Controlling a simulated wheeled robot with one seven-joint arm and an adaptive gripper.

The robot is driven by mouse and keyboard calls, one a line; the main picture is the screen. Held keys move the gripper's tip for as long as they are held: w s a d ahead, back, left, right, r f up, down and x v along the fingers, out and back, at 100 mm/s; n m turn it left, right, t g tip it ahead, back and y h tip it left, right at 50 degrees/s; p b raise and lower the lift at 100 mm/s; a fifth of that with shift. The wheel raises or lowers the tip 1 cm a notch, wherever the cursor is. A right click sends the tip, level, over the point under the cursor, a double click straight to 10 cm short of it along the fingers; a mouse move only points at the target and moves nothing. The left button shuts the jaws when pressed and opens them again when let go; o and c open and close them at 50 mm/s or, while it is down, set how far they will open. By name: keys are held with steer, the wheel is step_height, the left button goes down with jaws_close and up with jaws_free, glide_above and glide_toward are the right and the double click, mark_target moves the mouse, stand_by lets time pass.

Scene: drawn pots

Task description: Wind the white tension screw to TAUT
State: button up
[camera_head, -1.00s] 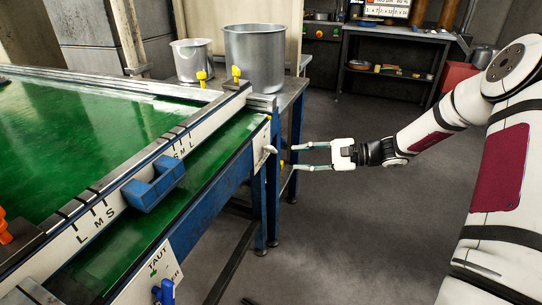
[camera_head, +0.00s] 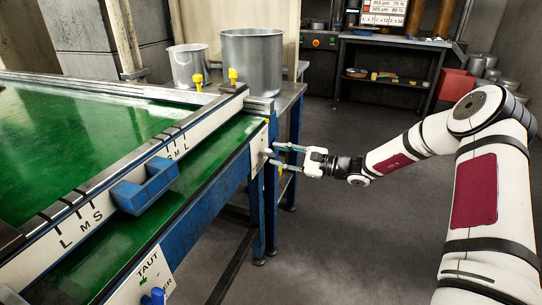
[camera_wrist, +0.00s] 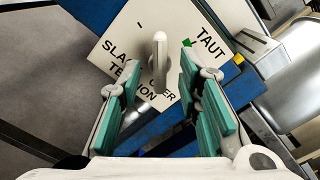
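The white tension screw (camera_wrist: 159,62) is a pale elongated handle on a white plate (camera_wrist: 112,45) lettered SLACK (partly hidden), TAUT and OVER TENSION (partly hidden). A green mark (camera_wrist: 187,43) sits beside TAUT. In the wrist view the handle stands nearly upright in the picture, its rounded end up, left of the green mark. My gripper (camera_wrist: 158,75) is open with its teal finger pads on either side of the handle, a gap showing on both sides. In the head view my gripper (camera_head: 274,155) reaches the plate at the table's end, and the screw (camera_head: 266,152) is small there.
A second plate (camera_head: 148,274) lettered TAUT, with a blue knob (camera_head: 156,297), is on the near table side. A blue block (camera_head: 146,186) sits on the rail. Two metal pots (camera_head: 252,62) stand behind. The floor right of the table is clear.

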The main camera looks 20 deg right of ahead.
mark_target(274, 154)
steer(key=shift+x, duration=1.6)
jaws_close()
